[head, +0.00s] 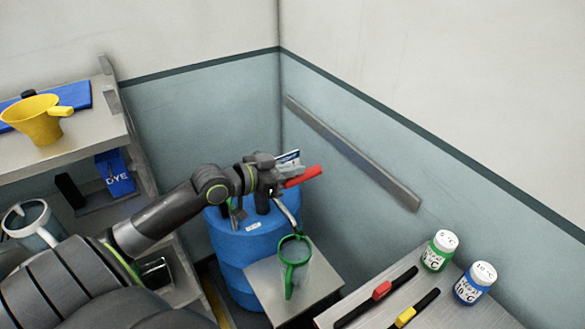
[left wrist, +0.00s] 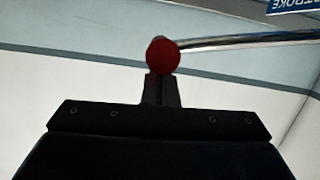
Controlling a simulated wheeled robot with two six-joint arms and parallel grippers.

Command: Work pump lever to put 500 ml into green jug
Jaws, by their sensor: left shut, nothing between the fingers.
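The pump stands on the blue drum (head: 228,262) in the corner, its red lever grip (head: 303,177) sticking out to the right. The left wrist view shows the grip's round red end (left wrist: 163,55) and a metal rod running right. My left gripper (head: 274,188) is at the pump, beside the lever. Its fingers (left wrist: 161,90) are shut with nothing between them, and the red end appears just at their tips; contact cannot be told. The pump spout (head: 287,211) slopes down toward the clear jug with green rim and handle (head: 294,262). The liquid level is unclear. My right gripper is not in view.
The jug stands on a small metal stand (head: 262,292). A shelf at left holds a yellow jug (head: 38,118) and a blue DYE box (head: 115,173).

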